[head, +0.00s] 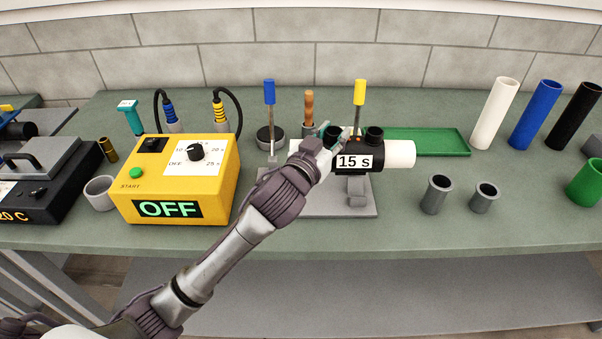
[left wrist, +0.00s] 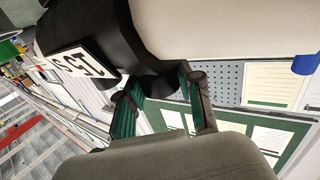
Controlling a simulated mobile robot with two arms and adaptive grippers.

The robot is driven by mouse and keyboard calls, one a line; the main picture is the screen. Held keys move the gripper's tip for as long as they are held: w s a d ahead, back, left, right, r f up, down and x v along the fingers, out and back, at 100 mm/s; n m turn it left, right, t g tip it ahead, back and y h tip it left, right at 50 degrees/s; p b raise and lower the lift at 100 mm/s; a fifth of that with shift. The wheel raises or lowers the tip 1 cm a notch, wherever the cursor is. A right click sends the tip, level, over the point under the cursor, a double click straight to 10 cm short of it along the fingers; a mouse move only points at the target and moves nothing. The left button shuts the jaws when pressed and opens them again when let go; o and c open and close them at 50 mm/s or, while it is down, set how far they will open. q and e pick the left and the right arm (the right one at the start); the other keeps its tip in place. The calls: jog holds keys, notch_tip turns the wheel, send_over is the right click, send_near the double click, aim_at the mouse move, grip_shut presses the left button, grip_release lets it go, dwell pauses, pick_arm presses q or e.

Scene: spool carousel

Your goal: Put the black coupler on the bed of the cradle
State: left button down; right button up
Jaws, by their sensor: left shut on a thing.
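The black coupler (head: 376,160) has a "15 s" label and stubs on top. A white pipe (head: 401,153) sticks out of its right end. My left gripper (head: 332,139) is shut on the coupler at its left stub. In the left wrist view the coupler (left wrist: 135,50) shows close beside the fingers (left wrist: 160,98). The cradle (head: 335,206) is a grey base plate with grey blocks and clamps with a blue handle (head: 269,92) and a yellow handle (head: 360,92). The coupler is over the cradle; whether it touches the bed is hidden. My right gripper is not in view.
A yellow control box (head: 182,175) reading OFF stands left of the cradle. Grey sockets (head: 437,195) stand to the right. A green tray (head: 430,142) lies behind, with white, blue and black pipes (head: 536,116) upright beyond it. The front right of the bench is clear.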

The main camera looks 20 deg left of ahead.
pick_arm(q)
jog(key=s+a+f, duration=0.1)
jog(key=a, duration=0.1)
jog(key=a+f, duration=0.1)
jog(key=a, duration=0.1)
jog(key=s+a+f+p, duration=0.1)
jog(key=a, duration=0.1)
jog(key=shift+s+a+f, duration=0.25)
jog(key=shift+s+f, duration=0.05)
jog(key=shift+f, duration=0.05)
jog(key=shift+s+a+f, duration=0.15)
jog(key=shift+a+f, duration=0.15)
jog(key=shift+a, duration=0.15)
notch_tip(320, 180, down, 4)
jog(key=shift+f, duration=0.1)
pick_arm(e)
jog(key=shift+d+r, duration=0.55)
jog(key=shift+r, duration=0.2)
pick_arm(q)
jog(key=c, duration=0.7)
grip_release()
jog(key=shift+c, duration=0.2)
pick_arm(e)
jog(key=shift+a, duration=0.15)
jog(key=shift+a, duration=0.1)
